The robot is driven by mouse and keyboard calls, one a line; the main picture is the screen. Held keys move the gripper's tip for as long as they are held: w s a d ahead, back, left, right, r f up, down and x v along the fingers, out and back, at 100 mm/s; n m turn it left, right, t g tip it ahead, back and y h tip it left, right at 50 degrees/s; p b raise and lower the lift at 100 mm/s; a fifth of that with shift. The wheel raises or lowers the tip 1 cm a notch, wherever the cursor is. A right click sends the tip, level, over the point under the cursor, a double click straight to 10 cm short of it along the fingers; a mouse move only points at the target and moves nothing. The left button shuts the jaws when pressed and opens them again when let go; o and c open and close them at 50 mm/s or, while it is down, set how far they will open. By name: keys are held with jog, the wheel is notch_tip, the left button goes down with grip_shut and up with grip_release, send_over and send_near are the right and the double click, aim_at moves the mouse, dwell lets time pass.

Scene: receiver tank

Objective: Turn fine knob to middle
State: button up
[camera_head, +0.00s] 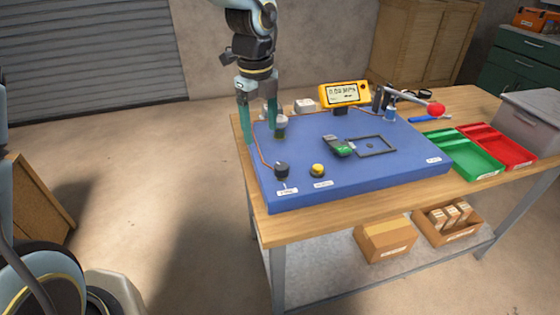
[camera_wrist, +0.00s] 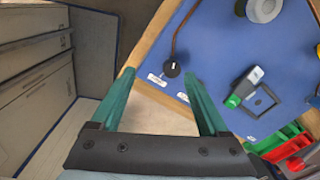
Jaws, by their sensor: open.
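The blue panel (camera_head: 380,172) lies on the wooden table and also shows in the wrist view (camera_wrist: 220,45). A black knob (camera_head: 282,168) stands at its front left corner beside a white label too small to read. In the wrist view this knob (camera_wrist: 171,69) appears near the right fingertip. A larger grey-white knob (camera_head: 280,124) stands further back and shows at the top of the wrist view (camera_wrist: 264,8). I cannot tell which knob is the fine one. My gripper (camera_head: 259,130) is open and empty, with teal fingers above the panel's left edge; it shows in the wrist view (camera_wrist: 162,75).
A yellow button (camera_head: 317,170) sits right of the black knob. A yellow meter (camera_head: 344,94) stands at the back. A green-black part (camera_head: 338,146) lies near a dark frame (camera_head: 371,146). Green (camera_head: 465,155) and red (camera_head: 505,146) trays stand right of the panel.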

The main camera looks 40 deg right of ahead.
aim_at(281, 166)
jog(key=s+d+f+m, duration=0.1)
jog(key=f, duration=0.2)
jog(key=s+d+f+m+p, duration=0.1)
jog(key=f, duration=0.3)
jog(key=d+f+m, duration=0.1)
jog(key=f, duration=0.2)
jog(key=shift+s+d+f+p, duration=0.3)
jog(key=shift+s+f+p, duration=0.05)
jog(key=shift+s, duration=0.05)
jog(key=shift+c, duration=0.3)
grip_shut()
